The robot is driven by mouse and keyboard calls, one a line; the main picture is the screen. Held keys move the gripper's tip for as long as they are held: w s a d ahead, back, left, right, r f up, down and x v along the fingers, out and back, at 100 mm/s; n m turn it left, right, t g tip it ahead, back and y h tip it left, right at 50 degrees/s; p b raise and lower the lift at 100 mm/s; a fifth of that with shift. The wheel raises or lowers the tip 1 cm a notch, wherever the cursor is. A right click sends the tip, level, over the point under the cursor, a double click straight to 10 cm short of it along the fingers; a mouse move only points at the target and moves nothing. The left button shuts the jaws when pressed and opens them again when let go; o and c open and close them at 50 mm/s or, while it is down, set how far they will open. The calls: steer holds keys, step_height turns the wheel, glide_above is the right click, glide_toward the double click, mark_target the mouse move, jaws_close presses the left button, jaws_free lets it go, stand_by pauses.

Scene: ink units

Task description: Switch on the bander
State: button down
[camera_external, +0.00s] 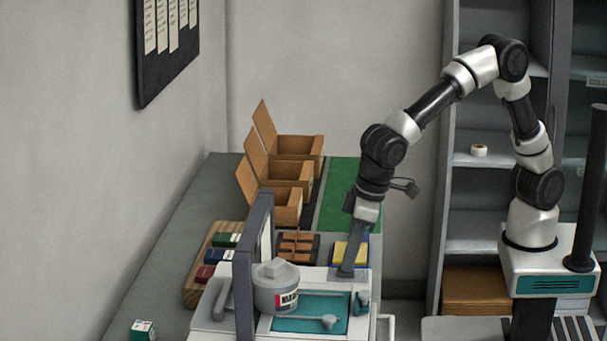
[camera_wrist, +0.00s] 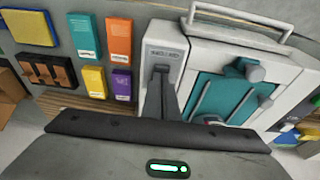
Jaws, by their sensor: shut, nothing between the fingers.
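The bander appears to be the white machine (camera_external: 208,318) with a teal panel (camera_external: 305,306) and an upright dark grey frame at the front of the bench. In the wrist view its white body (camera_wrist: 222,45) and teal panel (camera_wrist: 215,98) fill the right half. A narrow grey panel with a small label (camera_wrist: 164,53) is on its left part. My gripper (camera_external: 346,273) points down at the machine's back right corner. In the wrist view its shut, empty fingers (camera_wrist: 160,72) lie over the grey panel. They hide its lower part, and I cannot tell whether they touch it. No switch state is readable.
A grey pot (camera_external: 276,292) with a dark label stands by the teal panel. A wooden rack (camera_external: 196,292) of coloured boxes is to the left. A brown-blocked tray (camera_external: 297,246), a yellow pad (camera_external: 350,252), open cartons (camera_external: 290,170) and a green mat (camera_external: 340,185) lie behind.

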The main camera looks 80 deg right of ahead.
steer(key=p+v, duration=0.2)
steer(key=v, duration=1.2)
steer(key=shift+s+p, duration=0.25)
steer(key=shift+p, duration=0.15)
steer(key=shift+f, duration=0.1)
steer(key=shift+w+a+b, duration=0.1)
steer(key=shift+w+b, duration=0.6)
steer(key=shift+b, duration=0.4)
steer(key=x, duration=0.9)
steer(key=b+x, duration=0.1)
steer(key=x, duration=0.3)
steer(key=shift+w+f, duration=0.35)
